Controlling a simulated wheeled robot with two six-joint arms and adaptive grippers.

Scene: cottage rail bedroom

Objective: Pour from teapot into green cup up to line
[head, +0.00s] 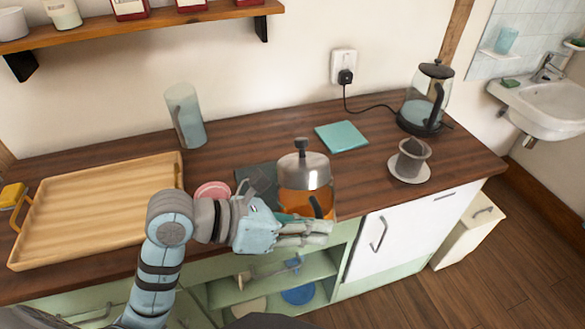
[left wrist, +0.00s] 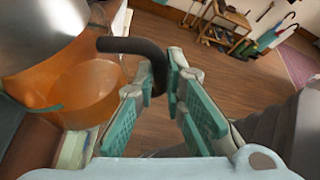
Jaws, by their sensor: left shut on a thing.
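The glass teapot (head: 303,178), with a silver lid, black knob and amber liquid inside, looks upright at the front of the counter. I cannot tell whether it touches the counter. My left gripper (head: 318,232) is at its front side. In the left wrist view, the left gripper (left wrist: 178,92) is shut on the teapot's black handle (left wrist: 128,46), and the amber glass body (left wrist: 88,88) is at the left. I cannot make out a green cup; the teapot and my arm hide part of the counter. My right gripper is not in view.
A wooden tray (head: 100,208) lies left and a tall glass jug (head: 186,115) stands behind. A dark mat (head: 258,177) and a pink round item (head: 212,190) lie near my arm. Right are a teal square (head: 342,136), a grey strainer (head: 411,158) on a saucer, and a kettle (head: 424,98).

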